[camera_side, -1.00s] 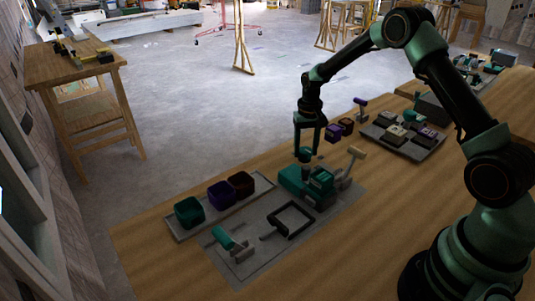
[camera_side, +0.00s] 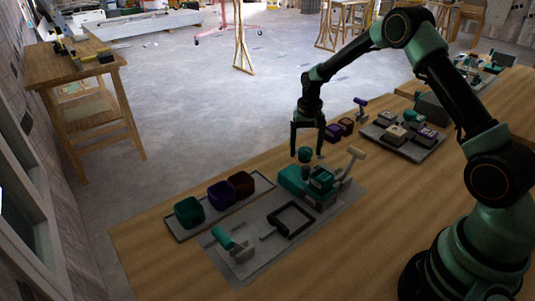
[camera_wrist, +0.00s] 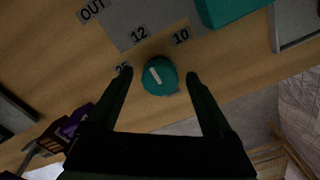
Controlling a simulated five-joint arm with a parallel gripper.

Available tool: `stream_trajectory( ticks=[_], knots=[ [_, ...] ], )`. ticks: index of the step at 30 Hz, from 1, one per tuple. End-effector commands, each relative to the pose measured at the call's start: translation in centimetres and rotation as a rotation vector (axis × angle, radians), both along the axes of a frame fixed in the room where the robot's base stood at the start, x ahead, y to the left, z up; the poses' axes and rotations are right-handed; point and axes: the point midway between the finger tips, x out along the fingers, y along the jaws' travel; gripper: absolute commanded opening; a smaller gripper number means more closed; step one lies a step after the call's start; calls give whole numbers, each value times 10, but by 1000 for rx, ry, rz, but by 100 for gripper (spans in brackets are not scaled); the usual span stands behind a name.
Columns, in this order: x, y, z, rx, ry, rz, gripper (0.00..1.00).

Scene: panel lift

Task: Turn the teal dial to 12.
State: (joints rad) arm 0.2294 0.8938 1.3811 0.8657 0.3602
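The teal dial (camera_wrist: 160,77) is round with a white line on its top. In the wrist view it appears between my two fingertips, with space on both sides. The line slants, its upper end toward the label 12 (camera_wrist: 138,34). The label 10 (camera_wrist: 181,36) is to the right of that, and a third label, partly hidden by a finger, is at the left. In the side view the dial (camera_side: 305,155) stands at the far edge of the panel. My gripper (camera_side: 307,152) is open and empty, pointing down with its fingertips around or just above the dial.
A tray of bins (camera_side: 178,228), a black handle (camera_side: 288,220) and a teal-gripped lever (camera_side: 228,240) are in front.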

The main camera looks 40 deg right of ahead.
Motion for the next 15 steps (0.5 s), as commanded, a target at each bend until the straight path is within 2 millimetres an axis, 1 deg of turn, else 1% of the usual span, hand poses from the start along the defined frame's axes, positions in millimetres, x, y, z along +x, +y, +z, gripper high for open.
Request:
stream_trajectory(
  ticks=[5,8,11,15],
  knots=[
    [0,0,3,-1,-1,0,85],
    [1,0,13,0,-2,0,85],
    [1,0,30,-1,-4,0,85],
    [1,0,60,-1,-5,0,85]
  ],
)
